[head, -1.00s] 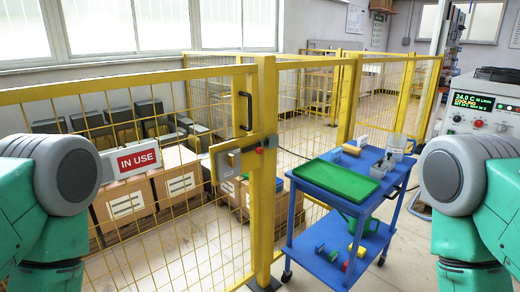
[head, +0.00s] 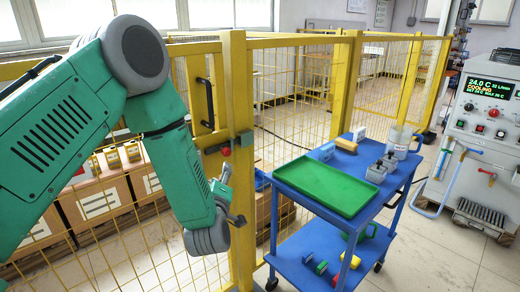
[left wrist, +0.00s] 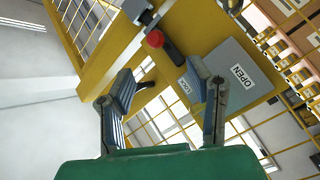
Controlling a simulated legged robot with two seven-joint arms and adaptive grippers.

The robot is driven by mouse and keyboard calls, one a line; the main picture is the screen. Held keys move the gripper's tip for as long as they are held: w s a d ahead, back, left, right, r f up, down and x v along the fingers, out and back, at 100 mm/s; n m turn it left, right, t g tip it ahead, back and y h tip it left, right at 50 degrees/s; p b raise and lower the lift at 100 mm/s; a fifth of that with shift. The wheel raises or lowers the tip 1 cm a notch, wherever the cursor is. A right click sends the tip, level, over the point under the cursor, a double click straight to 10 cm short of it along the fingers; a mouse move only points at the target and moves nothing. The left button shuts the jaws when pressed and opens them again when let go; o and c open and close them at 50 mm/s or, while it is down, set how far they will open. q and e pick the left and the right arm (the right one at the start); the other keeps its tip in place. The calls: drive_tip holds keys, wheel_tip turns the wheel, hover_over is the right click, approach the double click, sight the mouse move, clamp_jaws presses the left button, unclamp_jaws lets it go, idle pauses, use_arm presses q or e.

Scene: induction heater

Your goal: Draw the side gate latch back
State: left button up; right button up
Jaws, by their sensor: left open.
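The side gate latch shows in the left wrist view as a red knob (left wrist: 155,39) with a dark bar beside a grey plate (left wrist: 232,80) marked OPEN and LOCK. In the head view the red knob (head: 226,151) is on the yellow gate post; my left arm hides most of the plate. My left gripper (left wrist: 160,76) is open and empty, its two fingers spread in front of the gate. The knob lies beyond the fingertips and looks apart from them. In the head view the gripper (head: 232,196) is just below the knob. My right gripper is out of view.
A blue cart (head: 352,225) with a green tray (head: 325,184) stands close to the right of the gate post. Cardboard boxes (head: 95,205) are behind the mesh. The heater unit (head: 485,130) is at the right. Floor between cart and heater is clear.

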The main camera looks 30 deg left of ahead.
sight(227, 154)
use_arm(q)
drive_tip(key=x, duration=0.6)
drive_tip(key=d+x, duration=0.1)
drive_tip(key=x, duration=0.2)
drive_tip(key=shift+w+r, duration=0.35)
drive_tip(key=shift+w, duration=0.15)
drive_tip(key=shift+w+a+f, duration=0.15)
drive_tip(key=shift+w+a, duration=1.1)
drive_tip(key=shift+w+a+f, duration=0.1)
drive_tip(key=shift+w+a, duration=0.15)
drive_tip(key=shift+a, duration=0.1)
drive_tip(key=shift+d, duration=0.3)
drive_tip(key=shift+d+r, duration=0.2)
drive_tip(key=c, duration=0.4)
clamp_jaws()
